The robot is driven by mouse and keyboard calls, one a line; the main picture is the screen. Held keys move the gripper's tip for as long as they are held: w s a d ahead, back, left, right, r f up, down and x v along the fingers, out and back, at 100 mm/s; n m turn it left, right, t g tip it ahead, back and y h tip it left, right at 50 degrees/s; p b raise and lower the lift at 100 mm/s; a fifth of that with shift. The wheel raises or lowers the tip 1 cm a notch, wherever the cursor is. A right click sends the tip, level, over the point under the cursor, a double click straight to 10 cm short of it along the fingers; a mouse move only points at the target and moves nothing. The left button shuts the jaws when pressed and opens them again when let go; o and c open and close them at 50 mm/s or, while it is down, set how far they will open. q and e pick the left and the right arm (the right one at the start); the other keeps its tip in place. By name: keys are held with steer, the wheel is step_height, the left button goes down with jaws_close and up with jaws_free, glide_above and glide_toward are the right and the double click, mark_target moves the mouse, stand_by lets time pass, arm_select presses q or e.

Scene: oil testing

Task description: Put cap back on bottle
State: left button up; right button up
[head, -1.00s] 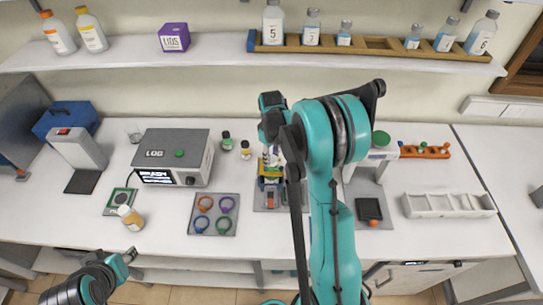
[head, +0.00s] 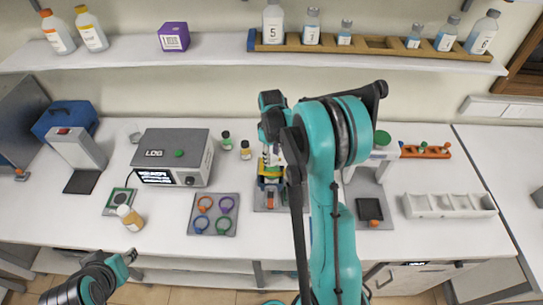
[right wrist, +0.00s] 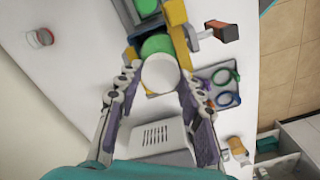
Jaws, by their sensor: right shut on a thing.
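In the right wrist view my right gripper (right wrist: 160,85) is shut on a white round piece (right wrist: 160,73), which looks like a cap; I cannot tell whether a bottle is beneath it. It is over or beside a yellow stand with a green disc (right wrist: 156,44). In the head view my arm hides most of this gripper and the held piece. An amber bottle (head: 132,220) with a pale top stands at the front left of the table. My left gripper (head: 125,268) is low at the front left, with its fingers unclear.
A grey LOG box (head: 175,155) stands left of the stand. Small bottles with green (head: 226,141) and amber (head: 246,151) contents stand behind. A grey mat with coloured rings (head: 213,214) lies in front. A white compartment tray (head: 448,206) is at right.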

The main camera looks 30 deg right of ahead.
steer(key=shift+f+b, duration=0.2)
steer(key=shift+b, duration=0.45)
stand_by(1.1)
stand_by(0.3)
steer(key=o, duration=1.3)
steer(key=shift+o, duration=0.2)
steer(key=shift+r, duration=0.1)
steer(key=shift+r+p, duration=2)
steer(key=shift+r, duration=1.45)
jaws_close()
